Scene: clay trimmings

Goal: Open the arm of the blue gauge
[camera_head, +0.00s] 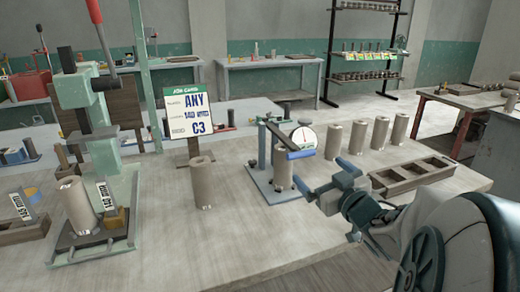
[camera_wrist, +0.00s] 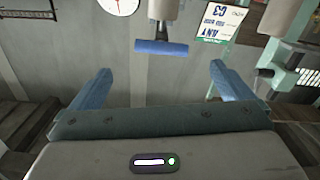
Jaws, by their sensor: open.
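The gauge (camera_head: 268,187) stands on a blue base plate on the table, with a white round dial and a blue-grey arm. A blue handle bar (camera_head: 300,154) sits at the arm's front end, just below the dial. A clay cylinder (camera_head: 283,170) stands upright under the arm. My gripper (camera_head: 310,194) is open and empty, at the gauge's front right, lower than the bar in the picture. In the wrist view the bar (camera_wrist: 161,48) lies ahead, between the two blue fingers and apart from them. Part of the dial (camera_wrist: 118,3) shows at the top edge.
Several clay cylinders (camera_head: 333,141) stand in a row to the right, behind an empty compartment tray (camera_head: 412,174). Another cylinder (camera_head: 202,183) stands left of the gauge, before a sign (camera_head: 188,112). A green press (camera_head: 85,95) holds a cylinder at far left. The table's middle front is clear.

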